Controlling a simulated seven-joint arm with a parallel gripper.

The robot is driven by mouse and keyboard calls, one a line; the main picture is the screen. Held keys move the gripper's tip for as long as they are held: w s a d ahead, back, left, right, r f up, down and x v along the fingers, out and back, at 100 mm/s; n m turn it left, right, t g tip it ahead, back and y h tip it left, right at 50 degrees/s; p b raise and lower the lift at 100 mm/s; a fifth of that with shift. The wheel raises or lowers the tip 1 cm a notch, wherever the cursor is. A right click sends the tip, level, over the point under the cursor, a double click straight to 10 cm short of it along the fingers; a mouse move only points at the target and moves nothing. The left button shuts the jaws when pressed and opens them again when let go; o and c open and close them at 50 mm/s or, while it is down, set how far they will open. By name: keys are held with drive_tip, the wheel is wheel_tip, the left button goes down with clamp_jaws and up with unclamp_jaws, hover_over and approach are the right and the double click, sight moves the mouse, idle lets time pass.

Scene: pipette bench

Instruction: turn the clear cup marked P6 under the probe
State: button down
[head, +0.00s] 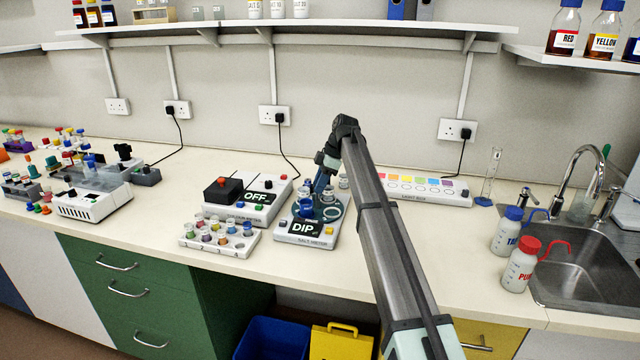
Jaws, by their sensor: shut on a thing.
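The white salt meter (301,238) stands mid-bench, and its display reads DIP. On top is a round, teal-edged turntable (333,214) carrying small clear cups, one of them (328,197) near its middle. A blue part (306,207), which may be the probe, stands at the turntable's left side. The P6 mark is too small to read, so I cannot tell which cup it is. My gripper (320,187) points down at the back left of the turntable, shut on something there. The fingers and what they hold are small and partly hidden.
Left of the salt meter are a box reading OFF (256,197) and a white rack of small vials (219,238). A light box (425,190) lies behind my arm. Wash bottles (520,265) and a sink (585,270) are at right. Bench front is clear.

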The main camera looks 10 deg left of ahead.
idle(0.5)
drive_tip(key=c, duration=0.8)
unclamp_jaws()
